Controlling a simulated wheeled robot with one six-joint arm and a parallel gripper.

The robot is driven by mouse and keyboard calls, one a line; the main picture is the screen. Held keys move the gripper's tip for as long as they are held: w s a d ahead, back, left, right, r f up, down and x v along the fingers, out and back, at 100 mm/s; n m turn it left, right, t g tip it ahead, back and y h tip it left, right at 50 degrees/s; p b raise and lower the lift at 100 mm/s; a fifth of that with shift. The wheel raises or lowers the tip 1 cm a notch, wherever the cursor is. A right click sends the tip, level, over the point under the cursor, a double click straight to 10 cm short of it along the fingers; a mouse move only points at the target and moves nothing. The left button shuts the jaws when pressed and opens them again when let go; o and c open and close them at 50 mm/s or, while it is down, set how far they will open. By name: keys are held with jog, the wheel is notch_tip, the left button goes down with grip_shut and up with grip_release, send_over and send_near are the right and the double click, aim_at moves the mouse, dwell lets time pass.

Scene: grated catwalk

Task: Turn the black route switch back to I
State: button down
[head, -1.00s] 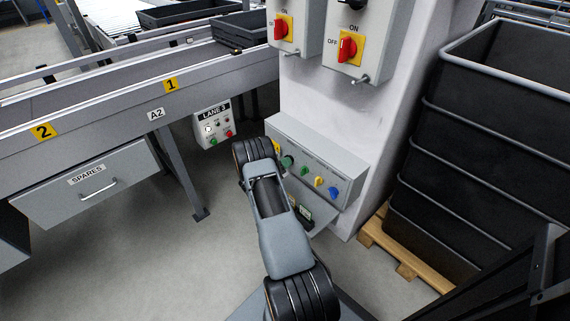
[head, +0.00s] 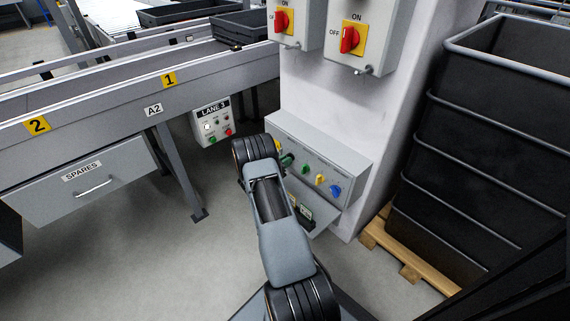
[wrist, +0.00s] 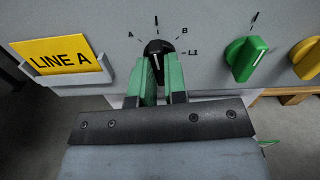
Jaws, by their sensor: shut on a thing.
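The black route switch (wrist: 156,48) is a small round knob on a grey panel in the wrist view. Around it are marks: A at upper left, an upright stroke at the top, B at upper right and L1 at right. A white line on the knob runs nearly upright, toward the top stroke. My gripper (wrist: 162,70) is shut on the knob, one green finger on each side. In the head view my arm hides the black switch, and only a bit of a green finger (head: 287,159) shows by the grey switch box (head: 340,160).
Right of the black switch are a green knob (wrist: 243,58), a yellow knob (wrist: 306,58) and a blue knob (head: 335,191). A LINE A card (wrist: 62,55) is at left. Red rotary switches hang above.

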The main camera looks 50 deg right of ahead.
jog(key=shift+m, duration=0.6)
jog(key=c, duration=1.2)
grip_release()
jog(key=shift+o, duration=0.2)
jog(key=w+a+p, duration=0.1)
jog(key=a+p, duration=0.2)
jog(key=a, duration=1)
jog(key=shift+a, duration=0.4)
